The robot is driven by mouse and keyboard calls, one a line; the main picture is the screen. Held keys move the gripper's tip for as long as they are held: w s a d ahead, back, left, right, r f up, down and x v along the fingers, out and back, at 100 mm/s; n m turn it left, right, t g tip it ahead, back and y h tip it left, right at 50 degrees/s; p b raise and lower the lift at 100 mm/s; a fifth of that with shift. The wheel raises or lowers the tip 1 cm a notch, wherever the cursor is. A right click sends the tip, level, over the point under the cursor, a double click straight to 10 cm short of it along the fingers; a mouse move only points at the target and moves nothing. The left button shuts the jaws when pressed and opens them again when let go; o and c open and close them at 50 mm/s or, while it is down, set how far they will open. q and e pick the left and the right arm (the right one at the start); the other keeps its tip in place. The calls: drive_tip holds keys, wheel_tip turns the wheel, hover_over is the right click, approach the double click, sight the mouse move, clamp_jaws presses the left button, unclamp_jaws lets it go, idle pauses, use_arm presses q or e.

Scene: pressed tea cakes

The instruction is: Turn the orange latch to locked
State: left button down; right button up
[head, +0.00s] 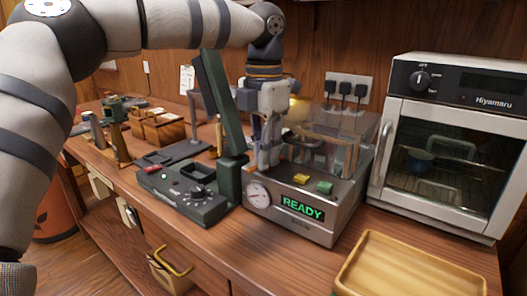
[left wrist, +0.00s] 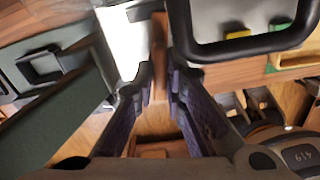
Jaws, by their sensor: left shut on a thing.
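My left gripper (head: 268,158) comes down from above at the left side of the metal machine (head: 312,232), whose green display reads READY. In the left wrist view the two dark fingers (left wrist: 159,78) are closed around a narrow orange-brown piece (left wrist: 159,48), which looks like the latch. In the head view the gripper hides the latch, so I cannot tell its angle. The machine has a clear cover (head: 345,130), a dial gauge (head: 258,195), a yellow button (head: 301,179) and a green button (head: 325,187). My right gripper is not in view.
A dark green press-like device (head: 185,207) stands close on the left of the machine. A white oven (head: 455,150) stands to the right. An empty wooden tray (head: 405,262) lies at the front right. Wooden boxes (head: 158,128) are at the back left.

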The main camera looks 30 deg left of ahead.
use_arm(q)
drive_tip(key=shift+n, duration=1.4)
drive_tip(key=c, duration=1.7)
unclamp_jaws()
